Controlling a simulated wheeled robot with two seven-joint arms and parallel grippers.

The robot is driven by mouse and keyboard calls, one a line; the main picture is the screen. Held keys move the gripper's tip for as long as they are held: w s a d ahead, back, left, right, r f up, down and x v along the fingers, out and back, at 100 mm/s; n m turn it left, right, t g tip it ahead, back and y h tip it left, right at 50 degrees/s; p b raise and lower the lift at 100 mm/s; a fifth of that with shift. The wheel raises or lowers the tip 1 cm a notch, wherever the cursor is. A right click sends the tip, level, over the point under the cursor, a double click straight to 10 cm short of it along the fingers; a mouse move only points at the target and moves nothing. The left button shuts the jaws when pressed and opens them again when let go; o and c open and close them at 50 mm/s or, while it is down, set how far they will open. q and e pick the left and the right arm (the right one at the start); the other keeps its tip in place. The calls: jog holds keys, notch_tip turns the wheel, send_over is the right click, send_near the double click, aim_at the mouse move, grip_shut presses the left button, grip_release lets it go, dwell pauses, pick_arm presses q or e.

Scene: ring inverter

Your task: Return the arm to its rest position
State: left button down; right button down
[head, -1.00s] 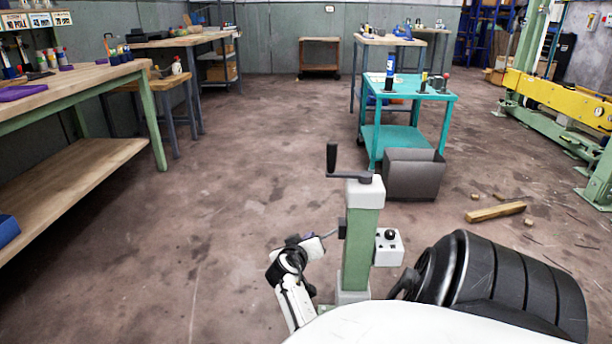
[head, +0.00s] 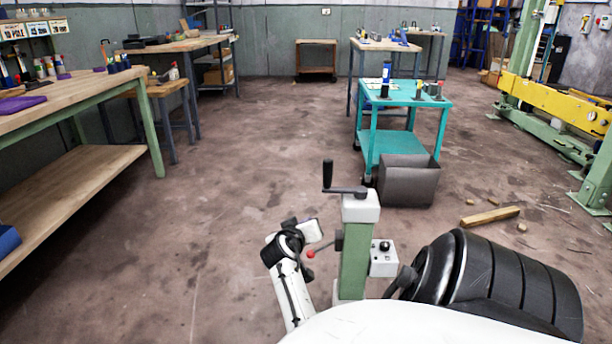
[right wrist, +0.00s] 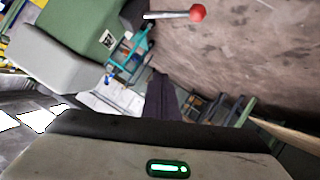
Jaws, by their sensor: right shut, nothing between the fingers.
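My right arm shows in the head view, rising from the bottom centre. Its white and black gripper (head: 311,231) is just left of a green post (head: 355,255), above and apart from a red-knobbed lever (head: 311,254). In the right wrist view the dark fingers (right wrist: 160,98) are shut and empty. That view also shows the red knob (right wrist: 197,13) at the top and the green post (right wrist: 80,25) at upper left. The post carries a white head (head: 361,208) with a black crank (head: 328,176) and a grey control box (head: 383,258). My left gripper is out of view.
A large black ribbed body (head: 505,285) lies right of the post. A teal cart (head: 402,100) and a dark grey bin (head: 408,180) stand beyond it. A wooden workbench (head: 75,88) runs along the left. Floor between bench and post is clear.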

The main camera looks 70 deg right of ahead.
dwell(0.5)
